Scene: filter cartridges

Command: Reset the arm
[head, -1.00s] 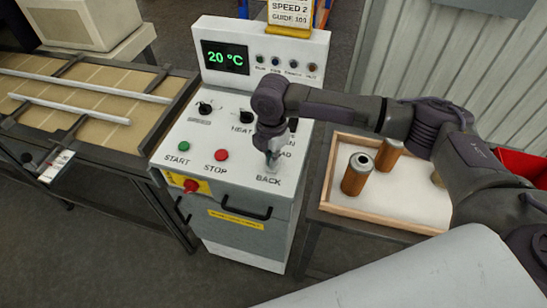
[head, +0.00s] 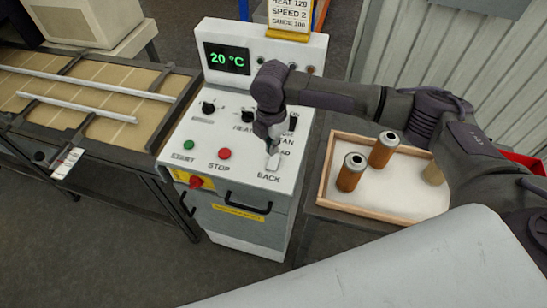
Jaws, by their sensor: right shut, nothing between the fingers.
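My right gripper (head: 272,148) is shut and empty. It points down over the right part of the sloped control panel, just above the white BACK switch (head: 272,163); I cannot tell if it touches it. My right arm reaches in from the right and hides part of the panel's upper right and some labels. The control cabinet (head: 241,139) has a display (head: 226,58) reading 20 °C. My left gripper is not in view.
A wooden tray (head: 375,210) with several orange-brown filter cartridges (head: 351,172) stands right of the cabinet. A conveyor (head: 85,92) with two white rails lies at left. START (head: 188,145) and red STOP (head: 225,153) buttons are on the panel. A card (head: 289,14) stands on top.

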